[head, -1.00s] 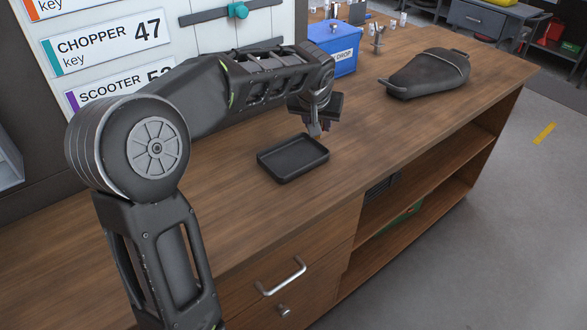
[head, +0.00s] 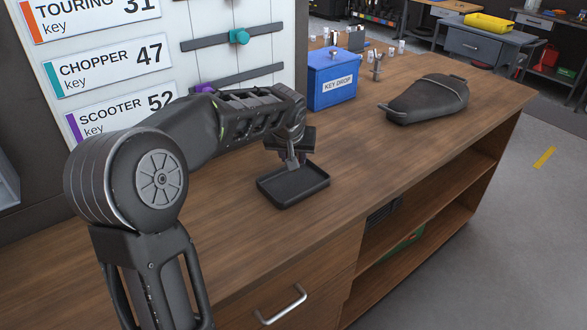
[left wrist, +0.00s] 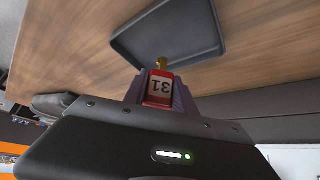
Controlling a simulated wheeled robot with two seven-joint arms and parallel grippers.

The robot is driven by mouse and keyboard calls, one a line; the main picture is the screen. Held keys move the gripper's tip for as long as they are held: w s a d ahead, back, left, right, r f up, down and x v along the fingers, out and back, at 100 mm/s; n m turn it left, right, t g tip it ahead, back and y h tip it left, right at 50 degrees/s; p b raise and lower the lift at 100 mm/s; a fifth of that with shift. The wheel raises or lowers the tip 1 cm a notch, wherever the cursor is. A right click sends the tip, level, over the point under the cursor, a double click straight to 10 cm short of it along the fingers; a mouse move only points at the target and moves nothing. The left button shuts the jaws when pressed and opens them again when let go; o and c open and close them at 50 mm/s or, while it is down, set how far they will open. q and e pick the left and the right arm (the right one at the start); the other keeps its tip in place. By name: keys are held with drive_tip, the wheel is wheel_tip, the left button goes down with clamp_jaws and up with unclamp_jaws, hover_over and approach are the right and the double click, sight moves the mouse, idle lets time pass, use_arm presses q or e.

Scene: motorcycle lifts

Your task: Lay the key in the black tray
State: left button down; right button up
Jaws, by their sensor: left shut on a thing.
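The black tray (head: 300,188) lies flat on the wooden bench; it also shows at the top of the left wrist view (left wrist: 175,28) and looks empty. My left gripper (head: 292,162) hangs above the tray's back edge, pointing down. It is shut on the key (left wrist: 161,64), which has a brass end and a red tag (left wrist: 158,89) with a white label reading 31. In the left wrist view the brass end overlaps the tray's rim. The gripper hides the key in the head view. My right gripper is not in view.
A blue key drop box (head: 333,80) stands behind the tray, and a dark motorcycle seat (head: 428,100) lies to its right. A key board (head: 110,65) with numbered labels stands at the back left.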

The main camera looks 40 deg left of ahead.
use_arm(q)
drive_tip(key=shift+f, duration=0.2)
drive_tip(key=shift+f, duration=1.8)
drive_tip(key=shift+f, duration=0.15)
drive_tip(key=c, duration=1)
unclamp_jaws()
drive_tip(key=shift+d+r, duration=0.1)
drive_tip(key=shift+r, duration=0.25)
drive_tip(key=b+v, duration=0.1)
drive_tip(key=v, duration=1)
drive_tip(key=shift+s+d+r, duration=0.15)
drive_tip(key=shift+s+r, duration=0.1)
